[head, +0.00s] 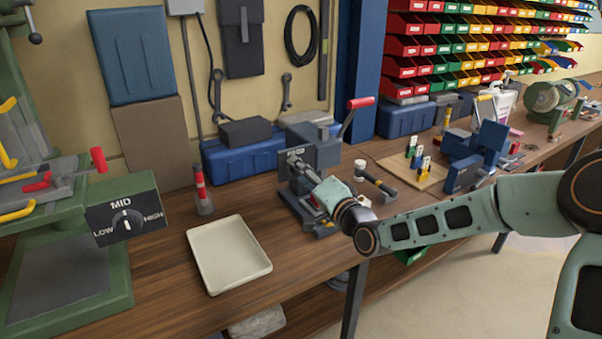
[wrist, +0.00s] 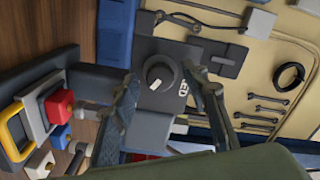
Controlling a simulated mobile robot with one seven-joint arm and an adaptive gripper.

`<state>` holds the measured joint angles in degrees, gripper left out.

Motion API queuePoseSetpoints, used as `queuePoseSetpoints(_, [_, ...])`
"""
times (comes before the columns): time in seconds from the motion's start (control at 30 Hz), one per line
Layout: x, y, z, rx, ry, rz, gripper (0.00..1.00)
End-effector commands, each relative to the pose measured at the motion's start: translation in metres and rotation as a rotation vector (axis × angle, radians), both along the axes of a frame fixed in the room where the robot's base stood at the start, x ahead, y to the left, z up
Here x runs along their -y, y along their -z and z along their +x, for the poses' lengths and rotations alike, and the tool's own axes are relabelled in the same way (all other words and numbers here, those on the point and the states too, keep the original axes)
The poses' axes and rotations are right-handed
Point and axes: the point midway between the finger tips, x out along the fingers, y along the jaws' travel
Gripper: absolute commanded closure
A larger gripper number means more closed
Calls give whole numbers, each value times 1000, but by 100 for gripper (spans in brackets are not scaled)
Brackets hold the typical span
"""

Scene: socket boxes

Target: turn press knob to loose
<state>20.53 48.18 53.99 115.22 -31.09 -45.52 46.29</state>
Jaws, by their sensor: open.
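The press (head: 322,150) is a dark grey machine with a red-tipped lever on the bench. Its round dark knob (wrist: 159,72) shows in the wrist view, with a light pointer mark on its face. White lettering ending in "ED" lies beside the knob; the rest is hidden, and I cannot read "loose" anywhere. My gripper (wrist: 163,88) is open, with one finger on each side of the knob. I cannot tell whether either finger touches it. In the head view my gripper (head: 304,176) is at the front of the press, where it hides the knob.
A green machine at left has another knob (head: 127,221) marked LOW, MID and HIGH. An empty cream tray (head: 229,255) lies on the bench left of the press. A hammer (head: 376,180) and a wooden board (head: 432,176) with small blocks are to its right.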

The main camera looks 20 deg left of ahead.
Motion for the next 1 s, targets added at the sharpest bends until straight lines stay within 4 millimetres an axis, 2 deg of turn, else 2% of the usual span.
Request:
queuePoseSetpoints(0.17, [20, 0, -15, -1, 3, -1, 58])
queuePoseSetpoints(0.4, [58, 1, -47, -1, 4, -3, 58])
queuePoseSetpoints(0.6, [79, 0, -66, -1, 2, -1, 58])
queuePoseSetpoints(1.0, [88, 0, -76, -1, 0, -1, 58])
